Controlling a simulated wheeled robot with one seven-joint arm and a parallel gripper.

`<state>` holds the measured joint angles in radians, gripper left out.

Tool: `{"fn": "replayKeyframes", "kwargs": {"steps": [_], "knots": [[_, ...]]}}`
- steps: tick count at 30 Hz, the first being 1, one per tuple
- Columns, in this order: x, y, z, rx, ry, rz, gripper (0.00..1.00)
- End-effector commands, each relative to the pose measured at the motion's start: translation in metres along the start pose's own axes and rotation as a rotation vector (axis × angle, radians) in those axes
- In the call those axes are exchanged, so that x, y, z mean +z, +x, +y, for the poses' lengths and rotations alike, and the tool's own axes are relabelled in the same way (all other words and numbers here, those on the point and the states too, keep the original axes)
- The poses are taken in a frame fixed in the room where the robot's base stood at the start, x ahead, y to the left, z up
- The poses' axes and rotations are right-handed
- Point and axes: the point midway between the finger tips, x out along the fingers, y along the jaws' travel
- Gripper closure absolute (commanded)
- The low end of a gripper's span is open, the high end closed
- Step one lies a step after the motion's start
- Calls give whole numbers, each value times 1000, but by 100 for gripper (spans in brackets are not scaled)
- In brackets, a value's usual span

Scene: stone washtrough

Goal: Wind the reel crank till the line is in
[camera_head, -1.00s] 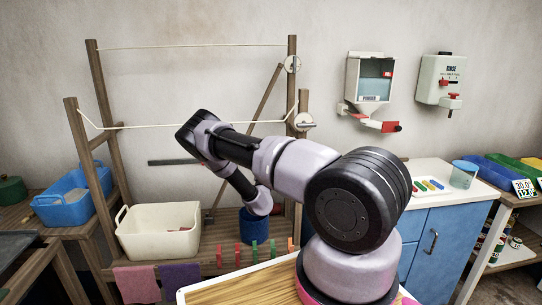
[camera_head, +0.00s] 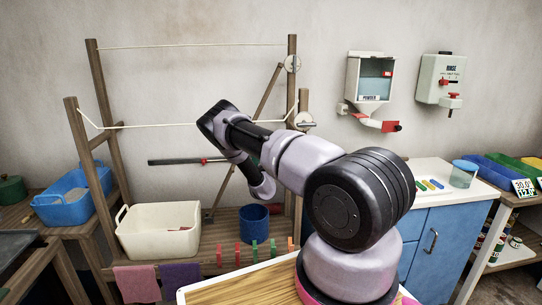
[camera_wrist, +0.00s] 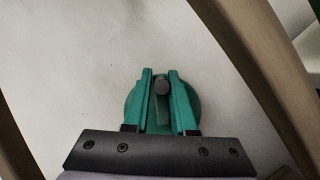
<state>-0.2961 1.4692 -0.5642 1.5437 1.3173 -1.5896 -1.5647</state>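In the wrist view, the green fingers of my gripper (camera_wrist: 163,98) stand either side of a dark grey knob (camera_wrist: 162,88), which I take for the crank's grip. They look closed against its sides. A round green disc (camera_wrist: 132,108), seemingly the reel, shows behind the fingers, with the wall beyond. A pale line (camera_head: 160,126) runs across the wooden frame. It dips from the left post and rises at the right post, near a white disc (camera_head: 304,120).
A second line (camera_head: 190,46) runs straight above. A cream tub (camera_head: 150,232) and blue bucket (camera_head: 253,224) stand on the lower shelf. A diagonal brace (camera_head: 264,97) and right post (camera_head: 292,85) are close to my arm. Cloths and colored pegs hang in front.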

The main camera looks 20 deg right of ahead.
Motion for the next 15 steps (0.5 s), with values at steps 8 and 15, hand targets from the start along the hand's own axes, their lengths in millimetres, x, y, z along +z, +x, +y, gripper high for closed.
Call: {"fn": "replayKeyframes", "kwargs": {"steps": [8,15], "knots": [[0,0,-1,-7,17,0,100],[1,0,-6,-49,115,0,100]]}}
